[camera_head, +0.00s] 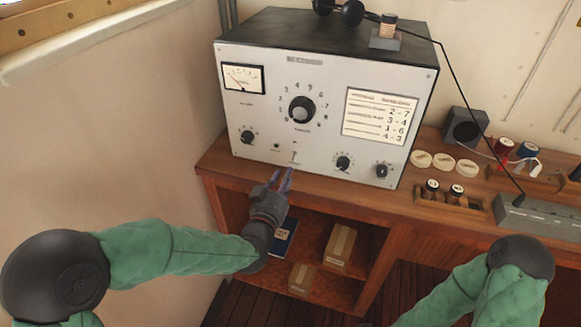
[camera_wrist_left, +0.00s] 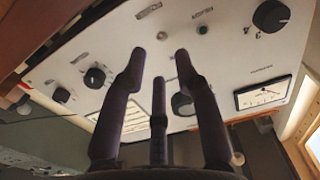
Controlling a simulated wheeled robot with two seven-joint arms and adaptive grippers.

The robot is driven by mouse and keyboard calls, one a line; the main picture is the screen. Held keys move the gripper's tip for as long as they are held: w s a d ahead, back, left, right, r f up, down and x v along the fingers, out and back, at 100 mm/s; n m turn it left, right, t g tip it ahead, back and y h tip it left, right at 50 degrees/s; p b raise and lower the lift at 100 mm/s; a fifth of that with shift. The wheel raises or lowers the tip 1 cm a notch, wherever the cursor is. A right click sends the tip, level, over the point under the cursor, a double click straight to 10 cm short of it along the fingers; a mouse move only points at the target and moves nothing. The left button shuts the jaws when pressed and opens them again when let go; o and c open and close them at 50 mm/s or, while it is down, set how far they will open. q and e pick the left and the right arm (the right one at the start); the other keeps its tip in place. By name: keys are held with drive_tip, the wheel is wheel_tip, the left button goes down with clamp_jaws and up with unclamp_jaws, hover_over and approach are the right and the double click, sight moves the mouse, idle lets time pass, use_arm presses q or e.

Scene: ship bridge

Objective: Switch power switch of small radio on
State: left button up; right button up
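The radio (camera_head: 225,120) is a grey-white box with a dark top, standing on the wooden desk. Its small toggle switch (camera_head: 294,157) is low in the middle of the front panel; it also shows near the top of the left wrist view (camera_wrist_left: 162,35). I cannot tell its position clearly. My left gripper (camera_head: 283,180) is just below and in front of the switch, pointing up at the panel. In the left wrist view its dark fingers (camera_wrist_left: 160,60) are spread with nothing between them. Contact with the switch is not visible. My right gripper is out of view.
Knobs (camera_head: 343,162) and a meter (camera_head: 243,78) surround the switch. Right of the radio are a dark speaker box (camera_head: 465,128), spools (camera_head: 503,147) and a grey device (camera_head: 540,217). Below the desktop, a shelf holds cardboard boxes (camera_head: 340,245) and a blue book (camera_head: 285,240).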

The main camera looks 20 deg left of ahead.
sight(294, 157)
use_arm(q)
drive_tip(key=shift+w+d+b, duration=0.1)
drive_tip(key=shift+w+b, duration=0.55)
drive_tip(key=shift+w, duration=2.55)
clamp_jaws()
